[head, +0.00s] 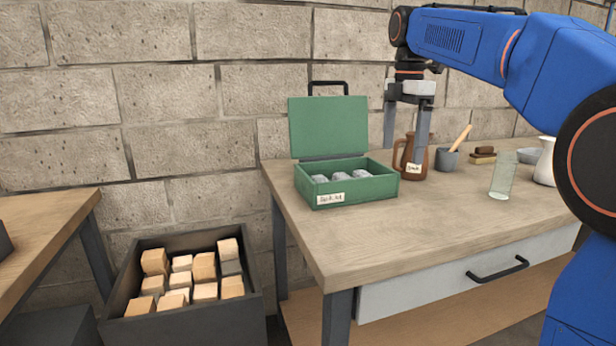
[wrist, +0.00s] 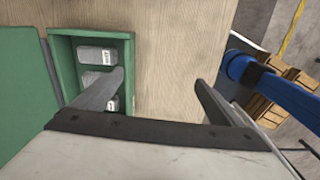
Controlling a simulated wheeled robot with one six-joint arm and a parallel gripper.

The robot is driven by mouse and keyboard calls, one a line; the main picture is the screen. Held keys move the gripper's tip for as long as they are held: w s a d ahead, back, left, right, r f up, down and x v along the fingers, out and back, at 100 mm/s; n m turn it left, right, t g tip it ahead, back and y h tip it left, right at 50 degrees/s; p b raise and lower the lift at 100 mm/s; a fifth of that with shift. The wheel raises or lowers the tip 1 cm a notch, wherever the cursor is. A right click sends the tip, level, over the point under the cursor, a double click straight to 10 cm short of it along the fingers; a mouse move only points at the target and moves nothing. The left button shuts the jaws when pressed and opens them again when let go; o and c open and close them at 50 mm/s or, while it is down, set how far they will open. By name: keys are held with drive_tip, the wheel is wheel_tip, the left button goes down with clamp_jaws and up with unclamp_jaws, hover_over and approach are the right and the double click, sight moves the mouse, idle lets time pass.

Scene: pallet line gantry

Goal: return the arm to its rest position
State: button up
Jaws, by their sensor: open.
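My blue arm (head: 468,45) reaches in from the right in the head view. My gripper (head: 405,142) points down above the back of the wooden table (head: 420,230), just right of the green case. Its fingers are apart with nothing between them, and the brown jug stands close behind or between them; I cannot tell the depth. In the wrist view my gripper (wrist: 162,80) is open over bare wood, with the left finger overlapping the edge of the green case.
The open green case (head: 370,192) holds several grey pieces. A brown jug (head: 416,160), a grey mortar (head: 447,161), a glass (head: 502,178) and a white pitcher (head: 545,165) stand on the table. A dark crate (head: 182,325) of wooden blocks is lower left. The table front is clear.

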drive_tip(key=s+d+f+m+t, duration=0.2)
drive_tip(key=s+f+m, duration=0.8)
drive_tip(key=s+f, duration=0.5)
drive_tip(key=s+d+f+m+t, duration=0.2)
drive_tip(key=s+d+f+m, duration=0.2)
drive_tip(key=s+f+m, duration=0.7)
drive_tip(key=s+f, duration=0.4)
drive_tip(key=s, duration=0.2)
drive_tip(key=shift+s+d+f+t, duration=0.15)
drive_tip(key=shift+s+d+t, duration=0.15)
drive_tip(key=shift+s+d, duration=0.1)
